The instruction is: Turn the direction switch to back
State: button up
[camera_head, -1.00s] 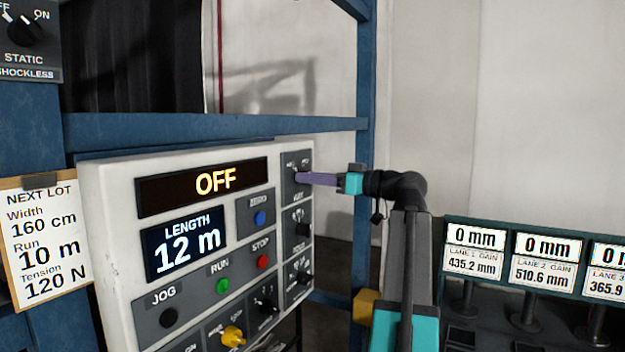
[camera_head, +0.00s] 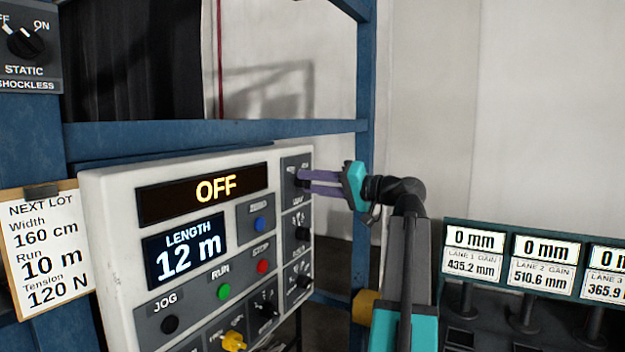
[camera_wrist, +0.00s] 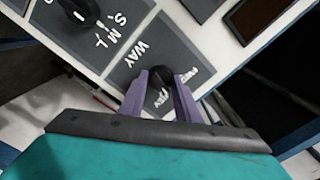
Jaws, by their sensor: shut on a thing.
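The direction switch is a black rotary knob (camera_wrist: 161,76) on a dark plate marked WAY in the wrist view. Two small labels stand by it, too blurred to read surely. In the head view the knob (camera_head: 299,181) is at the panel's upper right, largely hidden by my fingers. My gripper (camera_head: 304,182) reaches in from the right, its two purple fingers shut on the knob, one on each side; it also shows in the wrist view (camera_wrist: 163,88). I cannot tell which label the knob points to.
The white control panel (camera_head: 120,250) has an OFF display (camera_head: 215,188), a 12 m length screen (camera_head: 185,246), buttons and other knobs. A knob marked S, M, L (camera_wrist: 78,8) is close to my gripper in the wrist view. Lane gauges (camera_head: 545,262) stand at right.

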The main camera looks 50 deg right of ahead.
jog(key=shift+m+p, duration=1.95)
jog(key=shift+m, duration=1.65)
jog(key=o, duration=1.1)
jog(key=shift+s, duration=0.1)
jog(key=b+v, duration=0.4)
jog(key=v, duration=0.9)
jog(key=shift+s+d, duration=0.1)
jog(key=shift+s, duration=0.25)
